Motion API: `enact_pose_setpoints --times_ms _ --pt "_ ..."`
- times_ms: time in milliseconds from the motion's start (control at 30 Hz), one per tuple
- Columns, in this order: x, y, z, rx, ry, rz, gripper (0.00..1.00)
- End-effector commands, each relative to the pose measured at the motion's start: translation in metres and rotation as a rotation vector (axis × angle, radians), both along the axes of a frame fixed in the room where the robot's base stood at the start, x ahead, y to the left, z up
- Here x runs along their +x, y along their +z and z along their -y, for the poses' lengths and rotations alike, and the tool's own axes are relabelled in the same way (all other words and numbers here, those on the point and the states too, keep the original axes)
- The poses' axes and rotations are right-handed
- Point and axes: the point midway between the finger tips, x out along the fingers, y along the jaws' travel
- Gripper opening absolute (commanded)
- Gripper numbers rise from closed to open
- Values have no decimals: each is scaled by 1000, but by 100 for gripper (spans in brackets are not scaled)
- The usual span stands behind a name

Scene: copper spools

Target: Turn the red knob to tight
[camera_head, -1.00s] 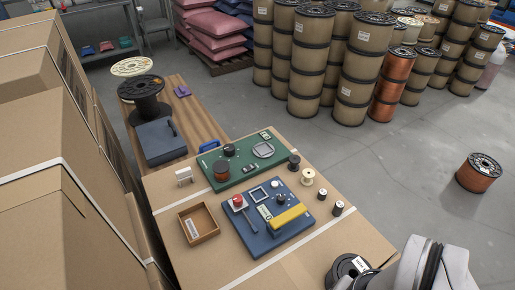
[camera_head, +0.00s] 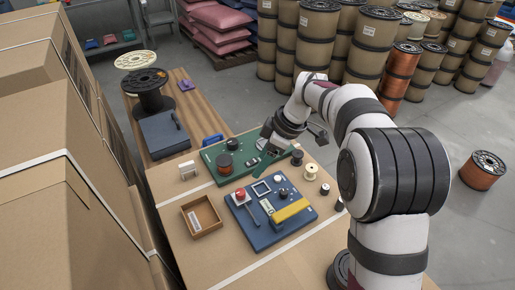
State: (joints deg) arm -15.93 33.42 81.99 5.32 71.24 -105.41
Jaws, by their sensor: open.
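The red knob (camera_head: 240,194) sits at the upper left of the blue board (camera_head: 262,239), with a pale lever or plate beside it. It is uncovered and nothing touches it. Any tight mark is too small to read. My gripper (camera_head: 266,147) is over the far right part of the green board (camera_head: 212,154), beyond and to the right of the red knob. It is open, small and dark in this view, and I see nothing held in it. Whether it touches anything on the green board cannot be told.
A yellow block (camera_head: 289,211) and a square frame (camera_head: 261,189) are on the blue board. A small copper spool (camera_head: 224,164) stands on the green board. An open brown tray (camera_head: 202,216) lies left. Small spools (camera_head: 311,172) stand right. Cardboard is clear in front.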

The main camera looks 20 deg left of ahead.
Motion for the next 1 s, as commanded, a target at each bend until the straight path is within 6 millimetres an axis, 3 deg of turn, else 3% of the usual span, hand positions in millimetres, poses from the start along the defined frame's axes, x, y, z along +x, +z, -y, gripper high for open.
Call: enact_pose_setpoints --times_ms 500,700,1000 --pt "-1 -122 -49 -3 3 -2 67" --pt "0 -140 -57 -2 2 1 67" --pt "0 -143 -58 -1 1 0 67"
